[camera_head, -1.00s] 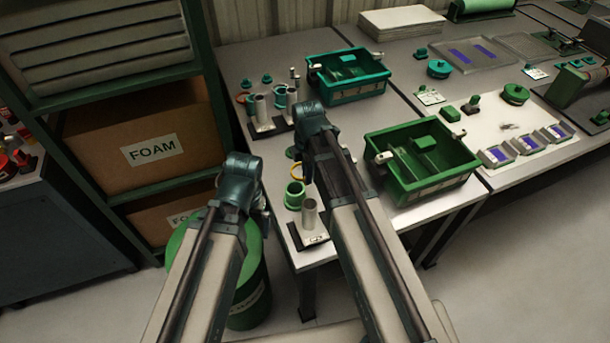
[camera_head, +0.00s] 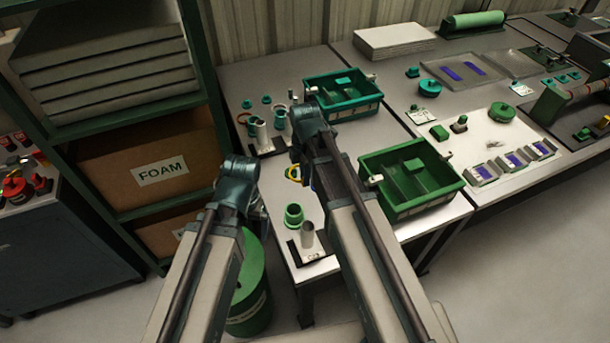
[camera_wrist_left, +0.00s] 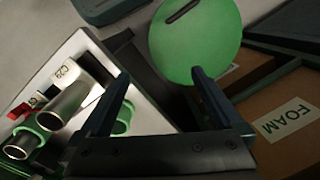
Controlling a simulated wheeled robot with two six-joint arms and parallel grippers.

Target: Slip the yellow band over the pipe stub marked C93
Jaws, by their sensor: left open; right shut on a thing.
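The yellow band (camera_head: 292,174) shows at the tip of my right gripper (camera_head: 299,170), which is shut on it above the near left table, behind the front pipe stub. That grey stub (camera_head: 307,234) stands upright on a dark base; its small label is too small to read surely. More upright stubs (camera_head: 261,134) stand farther back. My left gripper (camera_head: 252,207) is open and empty, left of the table. In the left wrist view its open jaws (camera_wrist_left: 161,78) show near a stub (camera_wrist_left: 66,105) with a label that seems to read C29. I cannot make out C93.
A green collar (camera_head: 293,215) stands beside the front stub. A green bin (camera_head: 445,200) and a teal bin (camera_head: 372,103) stand to the right. A green drum (camera_head: 257,290) is below my left gripper. A shelf with a FOAM box (camera_head: 190,140) is at left.

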